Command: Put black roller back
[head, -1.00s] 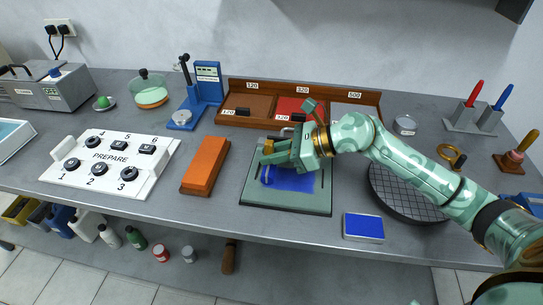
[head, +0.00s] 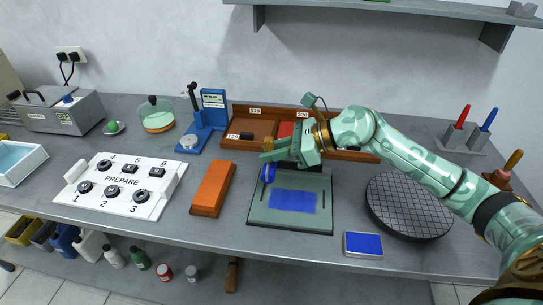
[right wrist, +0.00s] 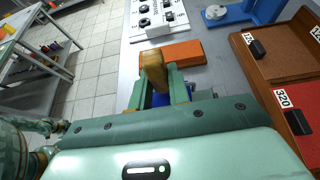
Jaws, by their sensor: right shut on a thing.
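My right gripper (head: 281,156) is shut on a roller (head: 268,173) and holds it over the back left of the green plate (head: 262,222). The roller's drum looks blue in the head view, and no black shows on it. In the right wrist view the roller's brown wooden handle (right wrist: 152,64) stands up between the fingers (right wrist: 156,88), with a bit of blue below. A blue patch (head: 293,201) lies on the plate, in front of the roller. Part of the roller is hidden by the gripper. My left gripper is not in view.
An orange block (head: 212,188) lies left of the plate. A blue-topped pad (head: 363,244) and a dark round gridded disc (head: 407,205) are to the right. A brown compartment tray (head: 236,142) is behind. A stand (head: 465,140) with red and blue handles is far right.

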